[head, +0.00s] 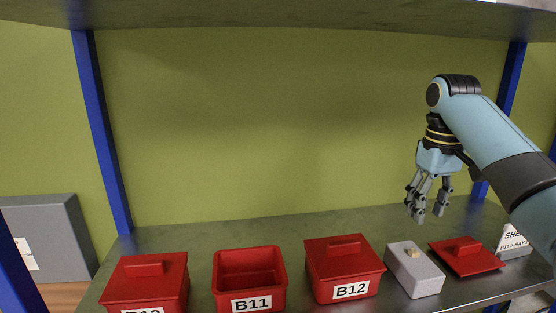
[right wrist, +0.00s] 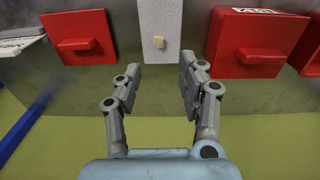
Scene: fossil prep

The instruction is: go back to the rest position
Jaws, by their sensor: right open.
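My right gripper (head: 428,205) is open and empty above the metal shelf, behind the grey block and the loose red lid in the head view. In the right wrist view its fingers (right wrist: 158,90) stand apart with nothing between them. The grey block (head: 414,270) has a small tan piece on top and also shows in the right wrist view (right wrist: 159,22). The red lid (head: 470,262) lies on the shelf beside it. My left gripper is not in view.
An open red bin B11 (head: 250,276) stands between lidded red bin B12 (head: 345,266) and another lidded red bin (head: 146,282). A white sign (head: 513,246) stands at the right. Blue posts (head: 100,130) and an upper shelf (head: 300,18) frame the space. The shelf behind the bins is clear.

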